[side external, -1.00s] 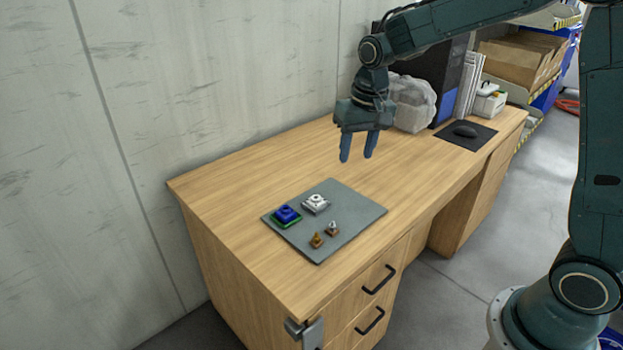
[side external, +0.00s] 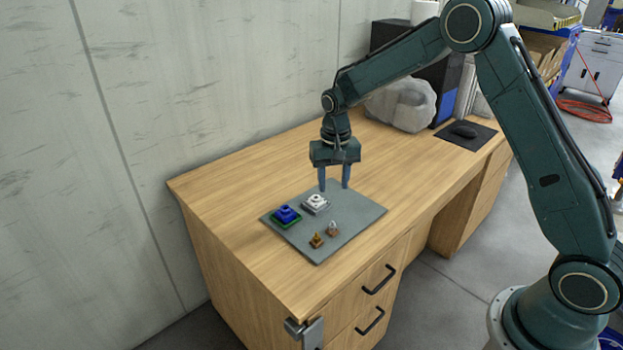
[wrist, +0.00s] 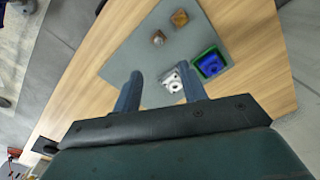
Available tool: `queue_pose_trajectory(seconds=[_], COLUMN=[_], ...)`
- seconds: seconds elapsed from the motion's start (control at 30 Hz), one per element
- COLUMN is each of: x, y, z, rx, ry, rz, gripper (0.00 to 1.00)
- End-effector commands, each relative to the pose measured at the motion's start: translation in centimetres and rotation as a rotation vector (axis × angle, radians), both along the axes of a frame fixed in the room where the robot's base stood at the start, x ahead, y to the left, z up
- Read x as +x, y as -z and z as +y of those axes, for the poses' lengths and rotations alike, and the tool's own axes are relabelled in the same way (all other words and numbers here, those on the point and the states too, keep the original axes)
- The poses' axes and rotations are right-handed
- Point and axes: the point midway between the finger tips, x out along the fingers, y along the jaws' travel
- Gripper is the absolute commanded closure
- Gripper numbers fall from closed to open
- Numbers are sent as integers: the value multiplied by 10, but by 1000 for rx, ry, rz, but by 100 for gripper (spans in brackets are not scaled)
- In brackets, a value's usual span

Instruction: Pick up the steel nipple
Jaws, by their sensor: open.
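My gripper (side external: 334,188) is open and empty, pointing down above the back part of the mat.
A similar brass-coloured piece (side external: 317,240) stands close to the steel nipple.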

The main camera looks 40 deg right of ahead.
Motion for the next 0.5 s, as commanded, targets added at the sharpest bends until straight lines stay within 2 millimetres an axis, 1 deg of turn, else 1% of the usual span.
queue_pose_trajectory(seconds=[0.17,0.5], x=[-1,-1], y=[18,67], z=[0,0], rx=[0,0], ry=[-1,-1], rz=[4,4], gripper=[58,58])
